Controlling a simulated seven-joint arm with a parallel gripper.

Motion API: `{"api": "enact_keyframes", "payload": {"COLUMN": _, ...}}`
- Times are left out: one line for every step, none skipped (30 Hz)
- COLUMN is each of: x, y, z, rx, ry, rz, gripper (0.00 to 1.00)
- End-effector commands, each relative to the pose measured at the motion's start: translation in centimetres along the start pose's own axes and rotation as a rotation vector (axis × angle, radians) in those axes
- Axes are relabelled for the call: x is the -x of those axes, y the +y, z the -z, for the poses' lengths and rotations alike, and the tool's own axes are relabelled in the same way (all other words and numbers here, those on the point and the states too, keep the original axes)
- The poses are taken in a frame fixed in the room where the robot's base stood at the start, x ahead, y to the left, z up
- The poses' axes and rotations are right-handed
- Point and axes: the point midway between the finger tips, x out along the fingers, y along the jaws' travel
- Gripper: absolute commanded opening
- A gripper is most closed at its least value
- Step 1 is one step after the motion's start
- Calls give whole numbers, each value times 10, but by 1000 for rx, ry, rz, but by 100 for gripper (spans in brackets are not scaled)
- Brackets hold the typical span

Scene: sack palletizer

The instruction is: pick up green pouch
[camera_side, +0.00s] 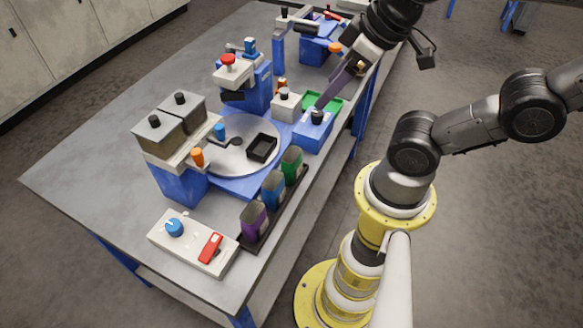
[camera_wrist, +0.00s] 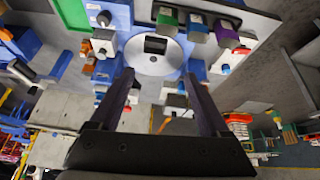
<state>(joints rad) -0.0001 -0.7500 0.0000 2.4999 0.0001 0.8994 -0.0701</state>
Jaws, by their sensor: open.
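The green pouch (camera_side: 292,163) stands upright in a dark rack at the front edge of the table, at the right end of a row with a blue pouch (camera_side: 272,189) and a purple pouch (camera_side: 253,220). In the wrist view the green pouch (camera_wrist: 167,20) is near the top, beyond the fingers. My gripper (camera_side: 330,100) is high at the far right part of the table, well away from the pouches. In the wrist view my gripper (camera_wrist: 158,75) has its two fingers apart with nothing between them.
A round grey turntable (camera_side: 226,158) holds a black square tray (camera_side: 262,148). A blue box with a black knob (camera_side: 313,130) and a green tray (camera_side: 322,101) stand near my gripper. A control box (camera_side: 193,243) with a red switch lies at the front. The table's left part is clear.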

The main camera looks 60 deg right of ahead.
Motion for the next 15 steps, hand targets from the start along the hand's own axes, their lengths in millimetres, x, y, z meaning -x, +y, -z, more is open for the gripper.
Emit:
{"api": "enact_keyframes", "payload": {"x": 0, "y": 0, "z": 1, "rx": 56, "ry": 3, "rz": 0, "gripper": 80}}
{"api": "enact_keyframes", "payload": {"x": 1, "y": 0, "z": 2, "rx": 103, "ry": 6, "rz": -1, "gripper": 80}}
{"api": "enact_keyframes", "payload": {"x": 2, "y": 0, "z": 4, "rx": 176, "ry": 11, "rz": -2, "gripper": 80}}
{"api": "enact_keyframes", "payload": {"x": 1, "y": 0, "z": 6, "rx": 237, "ry": 10, "rz": -2, "gripper": 80}}
{"api": "enact_keyframes", "payload": {"x": 1, "y": 1, "z": 8, "rx": 303, "ry": 10, "rz": -2, "gripper": 80}}
{"api": "enact_keyframes", "payload": {"x": -2, "y": 1, "z": 10, "rx": 395, "ry": -2, "rz": 1, "gripper": 80}}
{"api": "enact_keyframes", "payload": {"x": -4, "y": 1, "z": 12, "rx": 464, "ry": -12, "rz": 4, "gripper": 80}}
{"api": "enact_keyframes", "payload": {"x": -6, "y": 1, "z": 15, "rx": 533, "ry": -22, "rz": 9, "gripper": 80}}
{"api": "enact_keyframes", "payload": {"x": -11, "y": 1, "z": 17, "rx": 626, "ry": -40, "rz": 18, "gripper": 80}}
{"api": "enact_keyframes", "payload": {"x": -14, "y": 1, "z": 19, "rx": 696, "ry": -52, "rz": 25, "gripper": 80}}
{"api": "enact_keyframes", "payload": {"x": -19, "y": 0, "z": 21, "rx": 766, "ry": -69, "rz": 36, "gripper": 80}}
{"api": "enact_keyframes", "payload": {"x": -25, "y": 0, "z": 23, "rx": 859, "ry": -90, "rz": 52, "gripper": 80}}
{"api": "enact_keyframes", "payload": {"x": -30, "y": 0, "z": 25, "rx": 929, "ry": -107, "rz": 67, "gripper": 80}}
{"api": "enact_keyframes", "payload": {"x": -36, "y": 0, "z": 26, "rx": 999, "ry": -125, "rz": 85, "gripper": 80}}
{"api": "enact_keyframes", "payload": {"x": -44, "y": -1, "z": 28, "rx": 1091, "ry": -150, "rz": 111, "gripper": 80}}
